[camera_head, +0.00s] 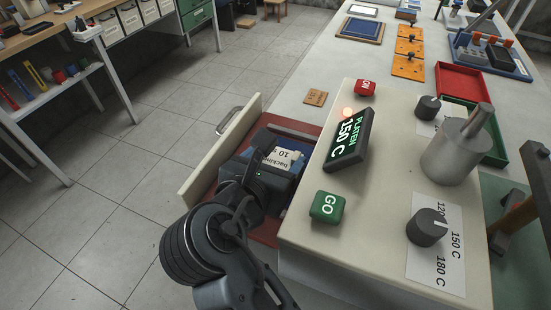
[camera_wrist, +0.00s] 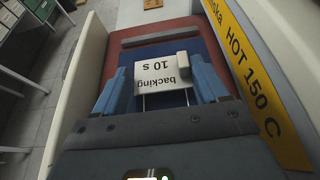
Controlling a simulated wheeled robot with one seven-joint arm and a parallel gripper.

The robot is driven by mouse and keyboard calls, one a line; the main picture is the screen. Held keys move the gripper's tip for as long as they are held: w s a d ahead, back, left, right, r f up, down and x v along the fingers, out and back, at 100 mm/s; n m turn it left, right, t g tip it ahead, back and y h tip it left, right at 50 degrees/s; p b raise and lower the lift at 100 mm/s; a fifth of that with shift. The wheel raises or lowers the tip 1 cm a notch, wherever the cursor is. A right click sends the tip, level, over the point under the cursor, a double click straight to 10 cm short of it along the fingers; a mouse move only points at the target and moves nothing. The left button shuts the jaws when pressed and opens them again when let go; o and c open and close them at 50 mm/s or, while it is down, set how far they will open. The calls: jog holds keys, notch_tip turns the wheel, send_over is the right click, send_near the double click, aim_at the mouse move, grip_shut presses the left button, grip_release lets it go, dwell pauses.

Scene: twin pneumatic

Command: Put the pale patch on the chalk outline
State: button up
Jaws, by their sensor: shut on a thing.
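My gripper (camera_wrist: 158,72) reaches into the open drawer of the press, its two blue fingers on either side of a pale piece (camera_wrist: 163,71) printed "backing 10 s". It is shut on this piece, which I take for the pale patch. In the head view the piece (camera_head: 283,158) shows beyond my gripper (camera_head: 272,152). A blue surface (camera_wrist: 150,50) lies on the red drawer pad (camera_wrist: 122,43). Thin pale lines show just below the piece; I cannot tell whether they belong to the chalk outline. I cannot tell whether the piece touches the blue surface.
The drawer's cream front (camera_head: 215,152) stands at the left. The cream press body (camera_head: 385,180) is close on the right, with a PLATEN 150 C display (camera_head: 350,140), a green GO button (camera_head: 327,207), a red button (camera_head: 365,88) and knobs. A yellow HOT 150 C strip (camera_wrist: 250,75) runs beside the drawer.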

jog(key=shift+f+p, duration=0.4)
jog(key=shift+f, duration=0.15)
jog(key=o, duration=1)
jog(key=shift+r, duration=0.1)
jog(key=shift+r+b, duration=0.3)
jog(key=shift+b, duration=0.2)
jog(key=v, duration=1.2)
jog(key=shift+r, duration=0.2)
